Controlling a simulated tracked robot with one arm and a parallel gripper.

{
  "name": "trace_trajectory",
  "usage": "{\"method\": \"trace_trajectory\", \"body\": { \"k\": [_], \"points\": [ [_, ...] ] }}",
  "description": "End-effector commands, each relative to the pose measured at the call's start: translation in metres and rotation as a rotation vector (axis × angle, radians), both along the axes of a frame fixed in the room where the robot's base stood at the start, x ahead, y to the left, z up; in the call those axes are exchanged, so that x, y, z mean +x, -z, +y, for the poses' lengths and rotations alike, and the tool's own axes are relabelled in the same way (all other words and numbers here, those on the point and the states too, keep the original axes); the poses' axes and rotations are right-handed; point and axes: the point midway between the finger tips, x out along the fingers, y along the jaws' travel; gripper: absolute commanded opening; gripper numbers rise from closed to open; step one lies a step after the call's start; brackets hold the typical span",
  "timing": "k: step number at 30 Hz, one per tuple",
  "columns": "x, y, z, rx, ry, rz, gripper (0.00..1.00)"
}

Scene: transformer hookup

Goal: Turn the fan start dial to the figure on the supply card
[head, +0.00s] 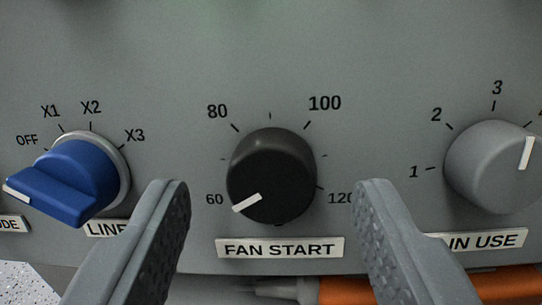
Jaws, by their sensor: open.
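The fan start dial (272,172) is a black round knob in the middle of the head view. Its white pointer line is at the lower left, close to the 60 mark. The printed figures around it are 60, 80, 100 and 120, with the 120 partly covered by my right finger. A white label (280,248) below it reads FAN START. My gripper (272,188) is open, one finger on each side of the dial, with visible gaps and nothing between the fingers but the dial behind. The supply card is not in view.
A blue selector knob (75,180) marked OFF, X1, X2, X3 is at the left. A grey dial (495,165) with a label ending IN USE is at the right. An orange cylindrical part (425,287) lies below the panel's lower edge.

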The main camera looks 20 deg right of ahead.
Motion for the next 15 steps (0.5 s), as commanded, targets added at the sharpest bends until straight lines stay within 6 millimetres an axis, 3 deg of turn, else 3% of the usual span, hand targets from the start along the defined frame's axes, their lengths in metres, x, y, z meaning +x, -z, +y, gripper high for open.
{"method": "trace_trajectory", "body": {
  "k": [13,15],
  "points": [
    [0.0075,-0.0006,-0.0044,0.000,0.001,-0.001,0.51],
    [0.0074,-0.0005,-0.0045,0.000,0.001,-0.001,0.32]
  ]
}}
